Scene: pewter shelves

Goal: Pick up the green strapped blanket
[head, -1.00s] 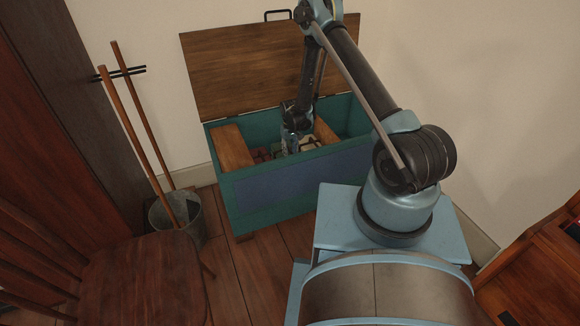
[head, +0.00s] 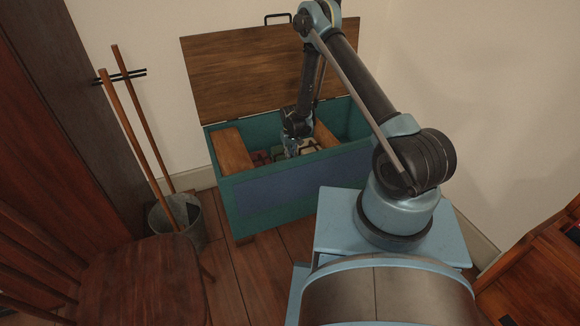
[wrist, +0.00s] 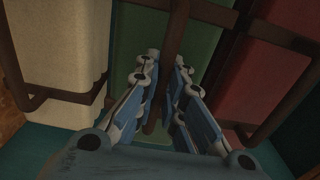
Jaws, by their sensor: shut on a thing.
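The green strapped blanket (wrist: 136,38) lies in the middle of the wrist view, with a dark brown strap (wrist: 177,30) running along it. My gripper (wrist: 167,80) has its fingers on both sides of this strap and is shut on it. The fingers hide part of the blanket. In the head view my gripper (head: 294,146) reaches down into the open teal chest (head: 290,190), and the green blanket is mostly hidden there.
A cream strapped blanket (wrist: 62,45) lies left of the green one and a red strapped blanket (wrist: 262,80) right of it in the wrist view. The chest's wooden lid (head: 250,70) stands open behind. A bucket (head: 190,222) and a chair (head: 140,280) stand at left.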

